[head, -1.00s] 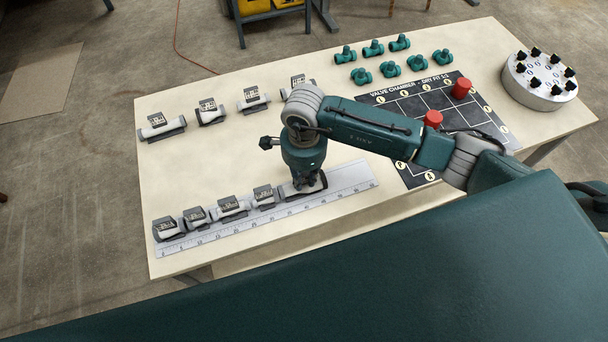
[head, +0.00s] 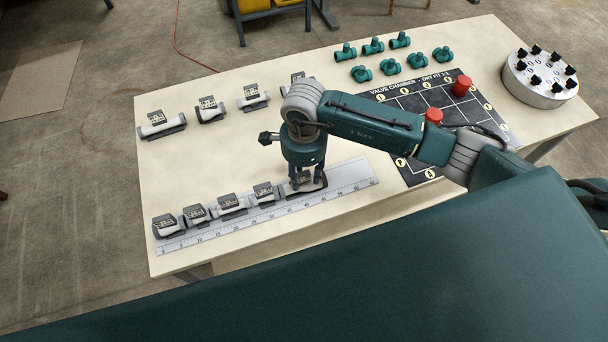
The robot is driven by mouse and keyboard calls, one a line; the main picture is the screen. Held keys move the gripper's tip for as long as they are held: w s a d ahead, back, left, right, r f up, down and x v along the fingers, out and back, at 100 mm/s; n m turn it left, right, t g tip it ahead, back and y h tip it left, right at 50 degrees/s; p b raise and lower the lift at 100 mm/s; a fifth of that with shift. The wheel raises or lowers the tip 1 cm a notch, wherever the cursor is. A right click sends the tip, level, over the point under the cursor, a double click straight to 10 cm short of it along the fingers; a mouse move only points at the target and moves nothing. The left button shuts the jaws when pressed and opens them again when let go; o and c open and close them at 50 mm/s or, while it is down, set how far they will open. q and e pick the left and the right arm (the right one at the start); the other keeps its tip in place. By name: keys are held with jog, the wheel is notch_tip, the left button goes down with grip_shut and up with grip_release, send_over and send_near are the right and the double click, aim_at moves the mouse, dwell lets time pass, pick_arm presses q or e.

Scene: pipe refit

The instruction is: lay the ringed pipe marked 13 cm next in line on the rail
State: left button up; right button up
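A pale pipe (head: 291,192) with a dark ringed clamp and a label lies on the ruled rail (head: 345,182), at the right end of a line of pipes. The label is too small to read. My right gripper (head: 307,186) is right over this pipe, pointing down. Its fingers stand apart on either side of the label, and the pipe rests on the rail between them. To its left on the rail lie several labelled pipes (head: 233,204), end to end from the low-number end. My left gripper is not in view.
More labelled pipes (head: 162,125) lie in a back row; my arm partly hides one. Teal valve fittings (head: 390,67), a black valve chamber board (head: 405,105) with red cylinders (head: 461,87), and a round grey stand with black knobs (head: 540,88) occupy the right. The table's middle left is clear.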

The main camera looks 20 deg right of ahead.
notch_tip(320, 180, up, 10)
jog(key=b, duration=0.3)
jog(key=shift+f+b, duration=0.15)
jog(key=shift+b, duration=0.15)
jog(key=shift+r, duration=0.7)
